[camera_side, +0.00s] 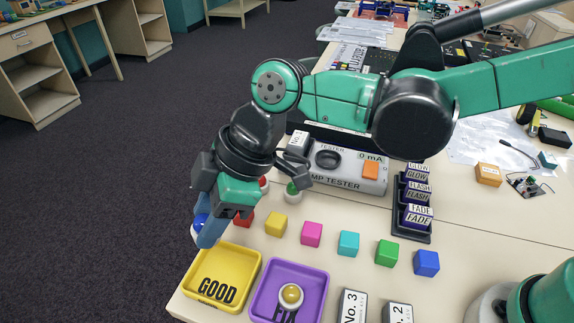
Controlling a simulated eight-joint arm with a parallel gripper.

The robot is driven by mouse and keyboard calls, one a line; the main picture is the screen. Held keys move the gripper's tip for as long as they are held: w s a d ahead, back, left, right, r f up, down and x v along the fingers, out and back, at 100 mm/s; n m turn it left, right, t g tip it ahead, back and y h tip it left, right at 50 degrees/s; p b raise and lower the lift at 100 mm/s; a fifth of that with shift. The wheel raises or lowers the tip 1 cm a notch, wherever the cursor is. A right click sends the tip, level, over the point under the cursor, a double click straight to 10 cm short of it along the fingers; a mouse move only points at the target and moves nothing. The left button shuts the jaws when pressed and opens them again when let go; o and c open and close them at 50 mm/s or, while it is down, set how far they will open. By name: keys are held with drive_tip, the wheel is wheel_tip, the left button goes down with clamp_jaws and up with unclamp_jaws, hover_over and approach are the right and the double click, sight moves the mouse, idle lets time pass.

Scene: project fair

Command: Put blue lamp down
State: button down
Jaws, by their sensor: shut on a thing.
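The blue lamp (199,221), with a pale base, shows at the table's left edge, partly hidden behind a finger of my gripper (208,232). My gripper points down there and is shut on the blue lamp. The finger covers much of the lamp, so I cannot tell whether its base touches the table. The yellow tray marked GOOD (247,254) is just below and right of my gripper and looks empty. The purple tray (322,285) beside it holds a yellow lamp (291,294).
A row of coloured cubes, from a red cube (243,219) to a blue cube (427,263), crosses the table. A green lamp (293,193) stands before the lamp tester (345,183). A dark rack of labelled blocks (411,235) is right of it. The table's left edge is close.

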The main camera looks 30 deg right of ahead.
wheel_tip(320, 180, down, 11)
drive_tip(key=shift+r, duration=0.15)
idle(0.4)
drive_tip(key=shift+c, duration=2.1)
unclamp_jaws()
drive_tip(key=v, duration=1.1)
drive_tip(key=d+r+m+t+h, duration=0.2)
drive_tip(key=d+m+t+h, duration=0.4)
drive_tip(key=d+m, duration=1)
drive_tip(key=d, duration=0.8)
drive_tip(key=shift+s+d+r, duration=0.15)
drive_tip(key=shift+s+r, duration=0.1)
drive_tip(key=shift+s, duration=0.05)
